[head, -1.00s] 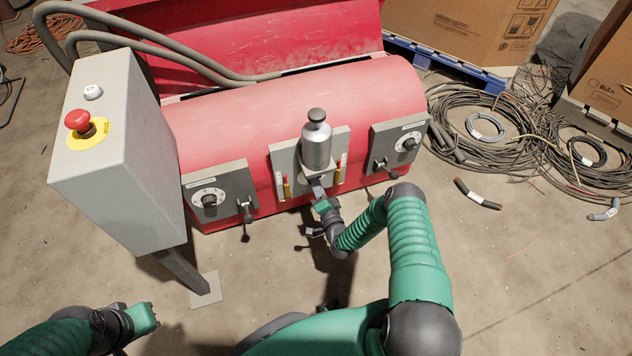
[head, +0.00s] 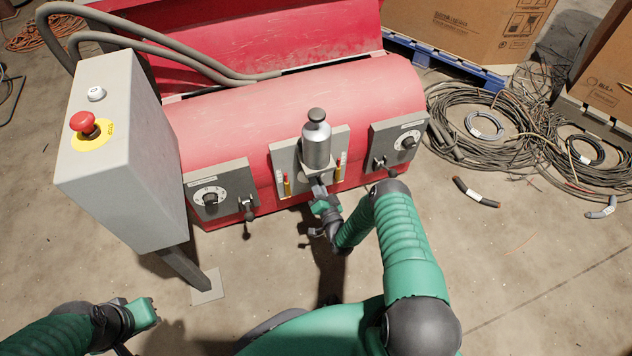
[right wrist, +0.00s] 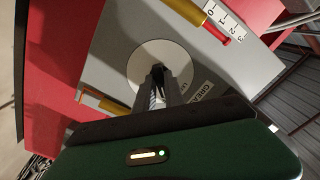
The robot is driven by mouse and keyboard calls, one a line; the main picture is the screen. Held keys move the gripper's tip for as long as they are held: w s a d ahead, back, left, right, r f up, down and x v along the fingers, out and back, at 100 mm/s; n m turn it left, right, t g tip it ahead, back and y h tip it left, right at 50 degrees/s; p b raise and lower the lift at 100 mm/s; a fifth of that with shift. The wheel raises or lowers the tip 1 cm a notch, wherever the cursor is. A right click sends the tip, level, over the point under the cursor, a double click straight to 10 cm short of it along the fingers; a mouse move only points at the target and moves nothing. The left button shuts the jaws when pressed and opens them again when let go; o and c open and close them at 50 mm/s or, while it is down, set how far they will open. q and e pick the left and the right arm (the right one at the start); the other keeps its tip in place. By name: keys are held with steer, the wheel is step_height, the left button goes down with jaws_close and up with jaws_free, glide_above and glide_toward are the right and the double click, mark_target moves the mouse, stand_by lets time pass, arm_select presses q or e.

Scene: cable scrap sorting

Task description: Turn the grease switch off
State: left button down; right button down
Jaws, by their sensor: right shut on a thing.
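The grease panel (head: 282,160) is a grey plate on the middle of the red machine, with a silver bottle (head: 316,146) on it. In the right wrist view, a pale round disc (right wrist: 138,62) sits on the panel beside a partly covered label starting "GREA" (right wrist: 202,92). My right gripper (head: 318,187) is below the bottle; in the right wrist view its fingers (right wrist: 158,78) are shut at the disc's middle, on what seems to be the grease switch. The fingers hide the switch, so its setting cannot be read. My left gripper (head: 150,312) is low at the left, away from the machine.
Dial panels stand on either side, left (head: 208,197) and right (head: 407,142), each with a lever. A grey box with a red button (head: 84,122) stands at the left. Coiled cables (head: 470,150) lie at the right. The floor at the lower right is clear.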

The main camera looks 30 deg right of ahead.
steer(key=shift+s+a+f, duration=0.1)
steer(key=shift+f, duration=0.15)
steer(key=c, duration=1.4)
jaws_free()
steer(key=shift+c, duration=0.2)
steer(key=shift+r, duration=0.1)
steer(key=p+v, duration=0.6)
steer(key=v, duration=1)
steer(key=shift+s+p, duration=0.35)
steer(key=shift+s, duration=0.05)
